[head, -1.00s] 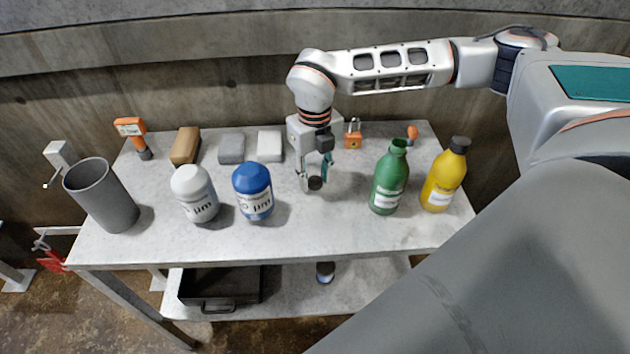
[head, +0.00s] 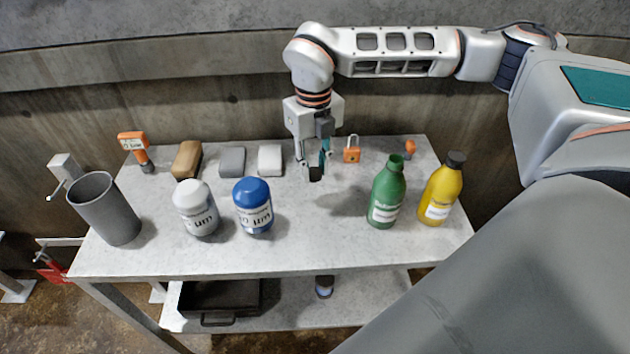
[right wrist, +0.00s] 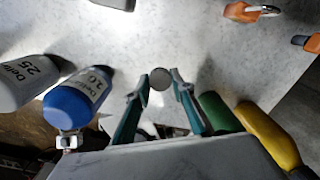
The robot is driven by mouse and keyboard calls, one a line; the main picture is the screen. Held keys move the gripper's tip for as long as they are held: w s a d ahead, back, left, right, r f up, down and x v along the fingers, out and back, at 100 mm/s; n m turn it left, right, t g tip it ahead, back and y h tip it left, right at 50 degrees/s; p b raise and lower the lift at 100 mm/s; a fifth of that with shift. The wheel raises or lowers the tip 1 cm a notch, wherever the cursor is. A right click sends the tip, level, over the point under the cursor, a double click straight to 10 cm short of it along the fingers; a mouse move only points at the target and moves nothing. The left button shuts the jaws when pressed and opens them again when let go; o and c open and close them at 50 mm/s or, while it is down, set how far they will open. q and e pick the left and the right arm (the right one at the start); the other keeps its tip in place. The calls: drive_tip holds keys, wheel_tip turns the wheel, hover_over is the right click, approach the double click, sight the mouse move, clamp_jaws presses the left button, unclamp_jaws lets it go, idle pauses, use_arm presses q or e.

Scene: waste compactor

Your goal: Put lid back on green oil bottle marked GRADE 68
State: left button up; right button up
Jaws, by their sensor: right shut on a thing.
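The green bottle (head: 386,194) stands upright and open-topped at the right of the table in the head view; its label is too small to read fully. It also shows in the right wrist view (right wrist: 219,112). My right gripper (head: 315,171) is shut on a small dark lid (head: 316,174), held above the table to the left of the green bottle and apart from it. In the right wrist view the lid (right wrist: 160,79) appears as a round grey disc between the teal fingertips. My left gripper is not in view.
A yellow bottle (head: 441,190) with a black cap stands right of the green one. A blue container (head: 253,206) and a white one (head: 195,208) stand to the left. An orange padlock (head: 351,155) and several blocks lie behind. A grey bin (head: 106,209) stands far left.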

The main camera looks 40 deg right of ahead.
sight(314, 172)
wheel_tip(314, 172, up, 12)
drive_tip(key=p, duration=0.1)
drive_tip(key=shift+r, duration=0.2)
idle(0.3)
